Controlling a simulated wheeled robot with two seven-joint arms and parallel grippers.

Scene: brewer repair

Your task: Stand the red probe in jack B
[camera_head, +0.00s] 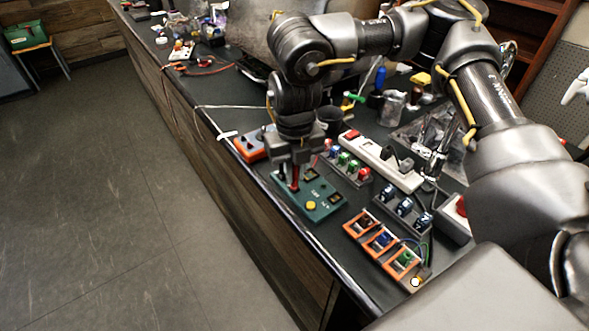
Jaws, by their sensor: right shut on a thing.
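The dark green panel (323,209) lies on the bench, with a yellow round knob (311,206) and small black sockets (335,198) on its face. My right gripper (290,180) points down over the panel's far left part. It is shut on the red probe (295,185), a thin red shaft that shows upright below the fingers. The probe's tip is close to the panel's face; I cannot tell whether it is in a jack or just above one. The jack labels are too small to read, so jack B cannot be picked out. My left gripper is out of view.
An orange-framed tray (362,223) with several coloured parts lies to the right of the panel. A white power strip (380,160) and a rack of coloured parts (347,163) stand behind. An orange device (250,149) sits at the left bench edge.

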